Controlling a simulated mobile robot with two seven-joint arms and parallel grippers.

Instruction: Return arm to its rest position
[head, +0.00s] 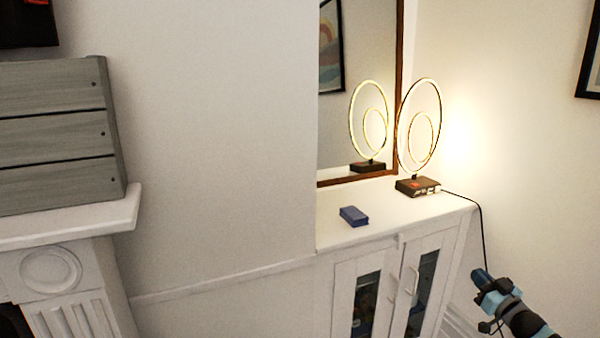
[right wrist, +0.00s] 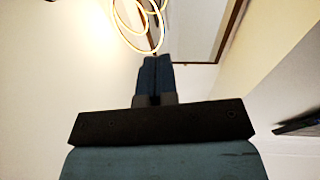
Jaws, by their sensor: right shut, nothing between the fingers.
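My right gripper (head: 482,276) is at the lower right of the head view, to the right of the white cabinet (head: 390,220) and below the level of its top. In the right wrist view the two fingers of my right gripper (right wrist: 155,62) are together, with nothing between them. My left gripper is not in the head view.
A lit ring lamp (head: 418,130) stands at the back of the cabinet top, its cord hanging down the right side. A small blue box (head: 354,216) lies on the top. A mirror (head: 345,50) is behind. A mantel shelf (head: 80,222) with a grey slatted crate (head: 55,130) is left.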

